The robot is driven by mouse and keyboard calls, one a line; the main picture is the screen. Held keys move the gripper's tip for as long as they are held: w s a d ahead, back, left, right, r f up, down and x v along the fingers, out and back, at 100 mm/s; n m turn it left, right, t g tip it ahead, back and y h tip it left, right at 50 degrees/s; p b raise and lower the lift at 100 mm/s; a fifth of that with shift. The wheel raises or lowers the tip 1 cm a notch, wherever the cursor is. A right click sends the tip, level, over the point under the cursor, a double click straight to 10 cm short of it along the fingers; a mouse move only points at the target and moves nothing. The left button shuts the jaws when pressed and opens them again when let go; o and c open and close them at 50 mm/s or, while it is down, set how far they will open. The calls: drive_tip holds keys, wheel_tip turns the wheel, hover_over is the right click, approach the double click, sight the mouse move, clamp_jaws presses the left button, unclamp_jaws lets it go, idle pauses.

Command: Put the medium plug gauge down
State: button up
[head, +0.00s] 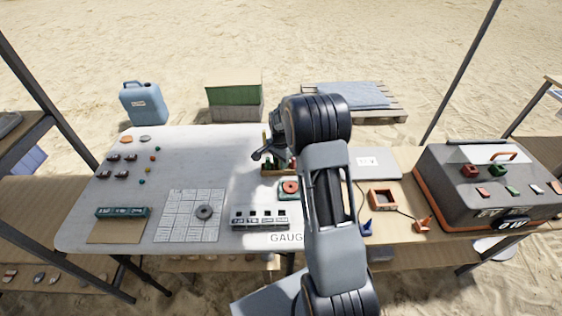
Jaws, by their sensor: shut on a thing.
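My gripper (262,154) is over the white table (192,150), right of its middle and beside a small tray (267,172) that holds green and red pieces. The gripper is shut on the medium plug gauge, but the gauge itself is too small and dark here to tell from the fingers. I cannot tell whether it touches the tray or the table. A gauge rack (260,224) with several dark square openings stands at the front edge, above lettering that starts "GAUG". My arm hides the lettering's end and the table's right edge.
A teal block with a red disc (290,187) lies between tray and rack. A gridded sheet (180,222) carries a grey ring (204,212). A teal box (123,212) and small dark pieces sit at left. The table's back middle is clear. A grey case (480,185) stands far right.

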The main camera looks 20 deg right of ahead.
drive_tip(key=shift+f, duration=0.1)
drive_tip(key=shift+f, duration=0.15)
drive_tip(key=o, duration=0.9)
